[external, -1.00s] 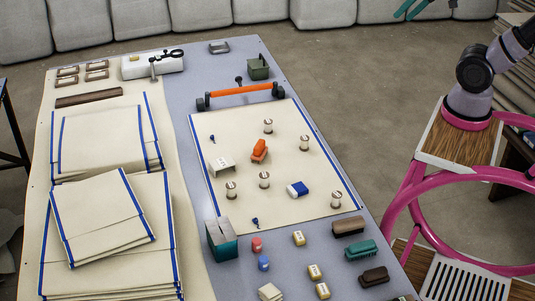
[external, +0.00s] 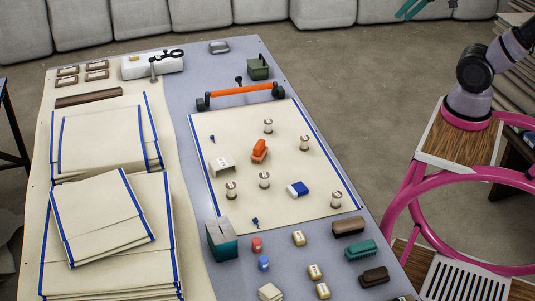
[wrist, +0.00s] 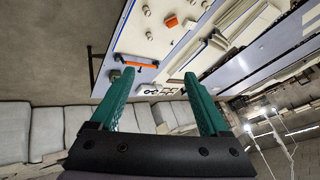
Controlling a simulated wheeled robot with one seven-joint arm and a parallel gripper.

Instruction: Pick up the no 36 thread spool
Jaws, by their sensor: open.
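Several small pale thread spools stand apart on the cream cloth (external: 240,150) in the external view: one far (external: 268,126), one right (external: 304,143), one middle (external: 264,180), one left (external: 231,190) and one at the near right corner (external: 336,199). Their labels are too small to read, so I cannot tell which is no 36. My gripper (wrist: 158,78) has teal fingers spread wide with nothing between them. In the external view its teal fingers (external: 411,9) show at the top edge, raised and far from the spools.
Brushes (external: 361,249) and small blocks (external: 299,238) lie nearer. Folded cloth stacks (external: 103,222) cover the left.

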